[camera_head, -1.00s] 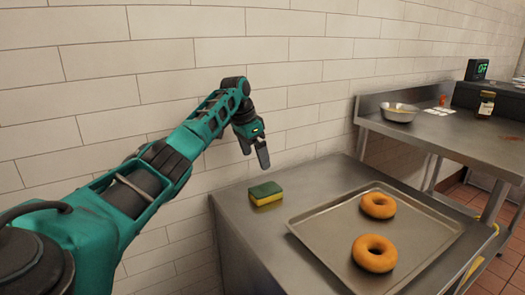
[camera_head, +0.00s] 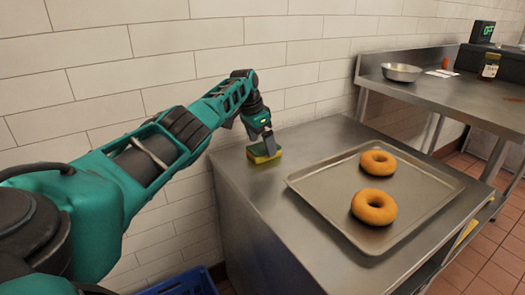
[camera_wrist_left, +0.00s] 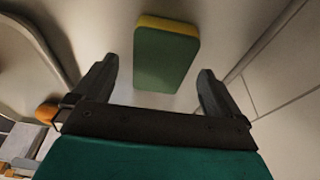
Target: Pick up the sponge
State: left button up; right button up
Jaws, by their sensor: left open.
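The sponge (camera_head: 263,155) is green on top with a yellow layer below. It lies on the steel counter near its back left corner, close to the wall. My left gripper (camera_head: 268,142) is right over the sponge and partly hides it in the head view. In the left wrist view the sponge (camera_wrist_left: 167,55) shows ahead of and between the two open fingers of the left gripper (camera_wrist_left: 155,80). Clear gaps show on both sides of it there. My right gripper is not in view.
A metal tray (camera_head: 412,219) with two bagels (camera_head: 378,163) (camera_head: 374,207) lies on the counter (camera_head: 262,213) right of the sponge. A tiled wall stands behind. A second steel table (camera_head: 440,92) with a metal bowl (camera_head: 401,72) is at the back right. A blue crate (camera_head: 185,284) is at the lower left.

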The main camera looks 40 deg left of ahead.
pick_arm(q)
jog(key=shift+b+x, duration=0.4)
jog(key=shift+x, duration=0.55)
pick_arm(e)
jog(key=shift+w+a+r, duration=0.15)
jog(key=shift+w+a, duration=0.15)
pick_arm(q)
jog(key=shift+c, duration=0.5)
